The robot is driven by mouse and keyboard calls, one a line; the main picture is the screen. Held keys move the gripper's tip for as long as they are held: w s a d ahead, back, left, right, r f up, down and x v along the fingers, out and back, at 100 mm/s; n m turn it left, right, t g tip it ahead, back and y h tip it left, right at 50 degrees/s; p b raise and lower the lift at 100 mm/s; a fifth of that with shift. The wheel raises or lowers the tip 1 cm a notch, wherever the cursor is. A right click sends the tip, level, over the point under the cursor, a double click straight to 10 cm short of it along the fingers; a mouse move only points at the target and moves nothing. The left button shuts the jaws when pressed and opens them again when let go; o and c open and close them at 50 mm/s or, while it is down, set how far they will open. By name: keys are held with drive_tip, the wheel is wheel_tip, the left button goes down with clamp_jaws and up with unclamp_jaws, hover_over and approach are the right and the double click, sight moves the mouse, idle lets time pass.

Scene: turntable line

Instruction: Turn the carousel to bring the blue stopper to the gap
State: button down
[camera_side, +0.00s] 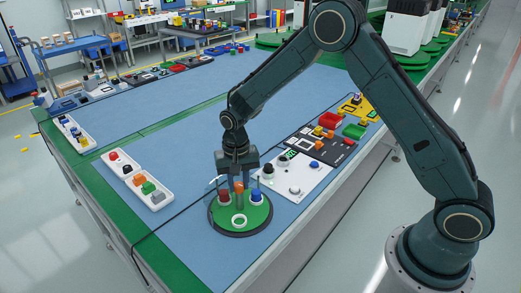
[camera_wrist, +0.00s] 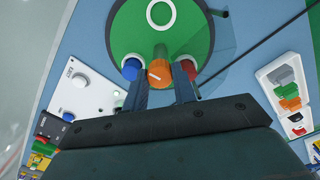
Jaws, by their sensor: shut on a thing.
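The carousel (camera_side: 217,217) is a round green disc with a dark rim, on the blue table top; it fills the top of the wrist view (camera_wrist: 127,38). An orange knob (camera_side: 239,188) with a white line on its top (camera_wrist: 158,72) stands upright on it. My gripper (camera_side: 239,182) is shut on this knob, one finger on each side. The blue stopper (camera_side: 256,196) stands right of the knob in the side view, left in the wrist view (camera_wrist: 131,69). A red stopper (camera_side: 223,197) stands opposite. A white ring (camera_side: 239,214) lies toward the side camera. I cannot make out the gap.
A white panel (camera_side: 303,179) with black, blue and white knobs lies right of the carousel. A white tray (camera_side: 153,199) with several coloured pieces lies to the left. A clear curved guard (camera_wrist: 222,48) seems to edge part of the disc. Blue table top between them is bare.

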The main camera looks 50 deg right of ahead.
drive_tip(key=shift+m, duration=7.3)
drive_tip(key=c, duration=1.1)
unclamp_jaws()
